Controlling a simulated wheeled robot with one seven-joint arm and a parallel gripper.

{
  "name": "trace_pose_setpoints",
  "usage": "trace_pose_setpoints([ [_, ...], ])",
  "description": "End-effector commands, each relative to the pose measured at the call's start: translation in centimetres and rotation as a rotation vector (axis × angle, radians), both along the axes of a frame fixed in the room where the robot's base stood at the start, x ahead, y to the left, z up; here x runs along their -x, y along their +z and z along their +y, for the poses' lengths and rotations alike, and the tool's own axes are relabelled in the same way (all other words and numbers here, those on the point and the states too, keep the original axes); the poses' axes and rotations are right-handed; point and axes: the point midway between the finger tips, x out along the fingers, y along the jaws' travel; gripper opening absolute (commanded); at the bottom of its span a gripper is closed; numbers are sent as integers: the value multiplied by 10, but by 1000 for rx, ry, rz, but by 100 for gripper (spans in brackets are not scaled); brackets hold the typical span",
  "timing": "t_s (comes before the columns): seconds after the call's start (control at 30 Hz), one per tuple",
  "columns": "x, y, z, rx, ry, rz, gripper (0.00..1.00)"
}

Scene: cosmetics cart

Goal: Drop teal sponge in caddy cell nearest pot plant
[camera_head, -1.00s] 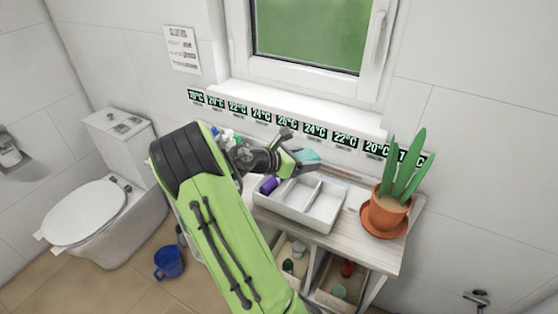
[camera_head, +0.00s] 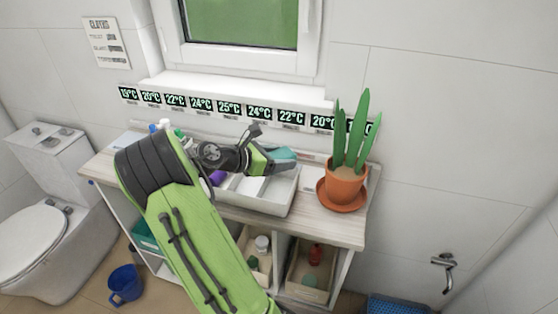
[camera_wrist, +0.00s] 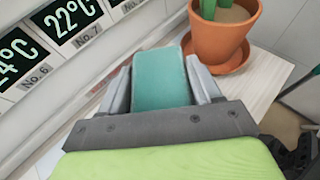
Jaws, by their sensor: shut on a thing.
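My gripper (camera_head: 284,161) is shut on the teal sponge (camera_wrist: 160,80), which sits between the two fingers in the wrist view. In the head view the sponge (camera_head: 283,153) is held above the right part of the white caddy (camera_head: 272,206). The caddy has several cells; a purple thing (camera_head: 217,177) lies in its left part, and my arm hides some of it. The pot plant (camera_head: 345,183) stands on a terracotta saucer to the right of the caddy. In the wrist view the pot (camera_wrist: 220,38) is beyond the sponge, to the right, apart from my fingers.
The wooden cart top (camera_head: 342,228) is clear in front of the plant. Temperature labels (camera_head: 230,108) line the wall behind. Bottles stand behind my arm at the left. Lower bins (camera_head: 309,268) hold small items. A blue bucket (camera_head: 125,284) is on the floor.

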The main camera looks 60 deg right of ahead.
Motion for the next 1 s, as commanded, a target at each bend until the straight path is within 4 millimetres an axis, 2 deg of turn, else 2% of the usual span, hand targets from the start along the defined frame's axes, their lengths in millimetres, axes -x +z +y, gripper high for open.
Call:
trace_pose_setpoints([
  [0.03, 0, -5, 0, 0, 0, -1, 34],
  [0.27, 0, -2, 0, 1, -1, 0, 34],
  [0.3, 0, -2, 0, 1, -1, 0, 66],
  [0.47, 0, -2, 0, 1, -1, 0, 91],
  [0.5, 0, -2, 0, 1, -1, 0, 93],
  [0.8, -2, 0, 3, 0, 0, 0, 93],
  [0.87, -7, 4, 10, 1, 3, 0, 93],
  [1.0, -25, 20, 38, 1, 7, 1, 93],
])
